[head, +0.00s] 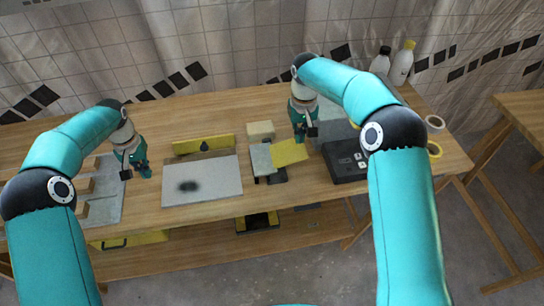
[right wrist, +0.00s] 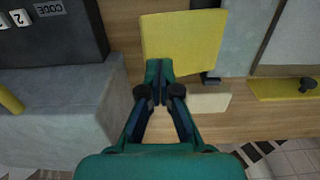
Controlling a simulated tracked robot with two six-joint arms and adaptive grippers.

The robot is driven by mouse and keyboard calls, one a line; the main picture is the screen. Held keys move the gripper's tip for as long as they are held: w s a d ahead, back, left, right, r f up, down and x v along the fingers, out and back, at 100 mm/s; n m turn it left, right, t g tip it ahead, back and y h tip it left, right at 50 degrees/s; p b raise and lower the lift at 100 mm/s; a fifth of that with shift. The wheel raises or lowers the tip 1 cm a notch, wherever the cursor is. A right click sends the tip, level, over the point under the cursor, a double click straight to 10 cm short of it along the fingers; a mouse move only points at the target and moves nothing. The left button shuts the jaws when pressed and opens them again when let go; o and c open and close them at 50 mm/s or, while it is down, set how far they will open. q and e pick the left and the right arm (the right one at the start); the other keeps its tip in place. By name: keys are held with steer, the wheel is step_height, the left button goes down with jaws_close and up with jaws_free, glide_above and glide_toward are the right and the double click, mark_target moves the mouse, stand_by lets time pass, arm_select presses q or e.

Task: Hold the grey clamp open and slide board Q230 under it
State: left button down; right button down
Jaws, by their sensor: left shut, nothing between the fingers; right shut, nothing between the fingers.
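No Q230 label is readable, so I cannot tell which plate is that board. A yellow square plate (head: 290,152) sits on the bench, tilted in the picture, beside a grey plate (head: 262,158) with dark parts under it. Either could belong to the clamp; I cannot tell. The yellow plate also shows in the right wrist view (right wrist: 185,42), just beyond my fingertips. My right gripper (head: 306,133) is shut and empty above the bench, behind the yellow plate; its closed fingers show in the right wrist view (right wrist: 157,82). My left gripper (head: 138,170) is shut and empty, left of a large pale panel (head: 215,182).
A black box (head: 345,163) with white number tiles stands right of the yellow plate, with a grey block (right wrist: 60,100) near it. A yellow strip (head: 215,143) with a black knob lies behind the pale panel. A cream block (head: 260,130), bottles (head: 402,62) and tape rolls (head: 434,122) stand farther off.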

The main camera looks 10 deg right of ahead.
mark_target(155, 185)
steer(key=shift+f, duration=0.15)
steer(key=shift+s+f, duration=0.1)
steer(key=shift+f, duration=2.95)
arm_select(q)
steer(key=shift+f, duration=0.1)
steer(key=shift+f, duration=2.4)
steer(key=shift+d, duration=0.1)
